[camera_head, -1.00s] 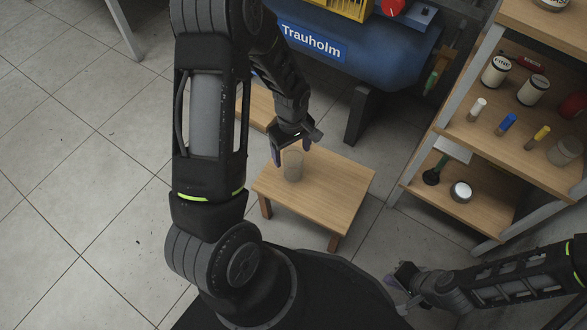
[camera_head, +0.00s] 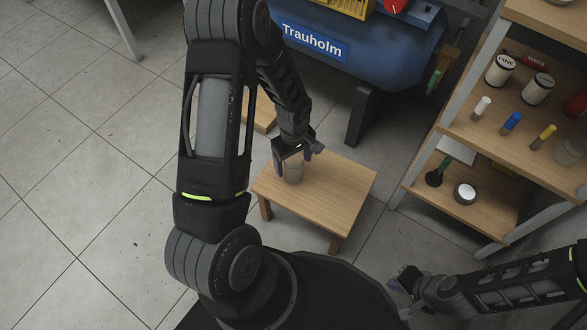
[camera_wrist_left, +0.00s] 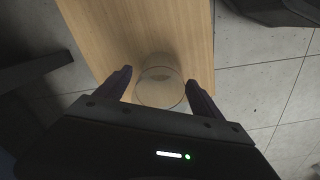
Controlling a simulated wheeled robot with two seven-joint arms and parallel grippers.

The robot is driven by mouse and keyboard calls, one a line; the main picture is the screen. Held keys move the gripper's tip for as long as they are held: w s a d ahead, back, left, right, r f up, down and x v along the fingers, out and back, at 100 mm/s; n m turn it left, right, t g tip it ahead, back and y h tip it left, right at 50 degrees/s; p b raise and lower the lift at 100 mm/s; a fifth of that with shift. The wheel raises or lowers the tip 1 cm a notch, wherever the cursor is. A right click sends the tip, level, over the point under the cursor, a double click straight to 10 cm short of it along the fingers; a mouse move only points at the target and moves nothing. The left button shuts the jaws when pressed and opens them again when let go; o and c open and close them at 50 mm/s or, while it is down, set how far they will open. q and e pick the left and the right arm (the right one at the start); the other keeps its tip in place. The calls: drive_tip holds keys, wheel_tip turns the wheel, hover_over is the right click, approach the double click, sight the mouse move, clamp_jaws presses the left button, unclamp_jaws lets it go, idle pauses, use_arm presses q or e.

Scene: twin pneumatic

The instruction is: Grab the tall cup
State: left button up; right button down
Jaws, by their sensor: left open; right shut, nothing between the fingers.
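The tall cup (camera_head: 293,173) is a clear, greyish cylinder standing upright on the small wooden table (camera_head: 335,195), near its far left edge. My left gripper (camera_head: 292,170) is over the cup, pointing down, with its fingers around the cup's upper part. In the left wrist view the cup (camera_wrist_left: 160,86) shows as a round rim between the two open fingers (camera_wrist_left: 160,90), with a gap on each side. My right gripper (camera_head: 402,285) is low at the lower right, away from the table, and is shut and empty.
A wooden shelf (camera_head: 470,195) with jars, markers and a round tin (camera_head: 465,193) stands at the right. A blue compressor tank (camera_head: 375,55) is behind the table. Another wooden surface (camera_head: 264,110) lies behind my left arm. Tiled floor is free at the left.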

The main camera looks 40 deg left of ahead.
use_arm(q)
drive_tip(key=shift+c, duration=0.5)
drive_tip(key=c, duration=1.5)
drive_tip(key=shift+o, duration=0.2)
drive_tip(key=shift+r, duration=0.15)
wheel_tip(320, 180, up, 10)
drive_tip(key=p, duration=0.3)
drive_tip(key=shift+p, duration=0.3)
